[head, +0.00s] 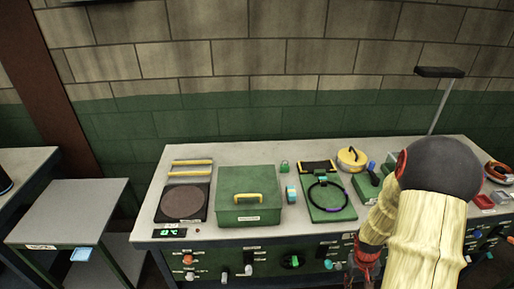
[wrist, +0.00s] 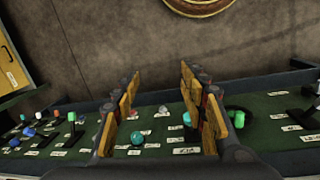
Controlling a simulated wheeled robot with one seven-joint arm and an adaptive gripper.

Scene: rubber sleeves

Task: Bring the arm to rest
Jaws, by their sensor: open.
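My arm, in a cream ribbed sleeve with a dark round joint, comes in at the right of the head view. My gripper (head: 368,258) hangs low at its end, in front of the bench's front panel. In the wrist view my gripper (wrist: 160,110) shows two yellow-padded fingers spread wide apart. Nothing is between the pads; the green panel with its knobs lies beyond them. Part of the bench's right side is hidden behind my arm in the head view.
A workbench (head: 240,234) carries a green box (head: 249,208), a round dark plate (head: 183,203), a black ring on a green board (head: 343,211) and a yellow-lidded round item (head: 352,158). Knobs and levers stick out of its front panel. A grey side table (head: 70,210) stands left.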

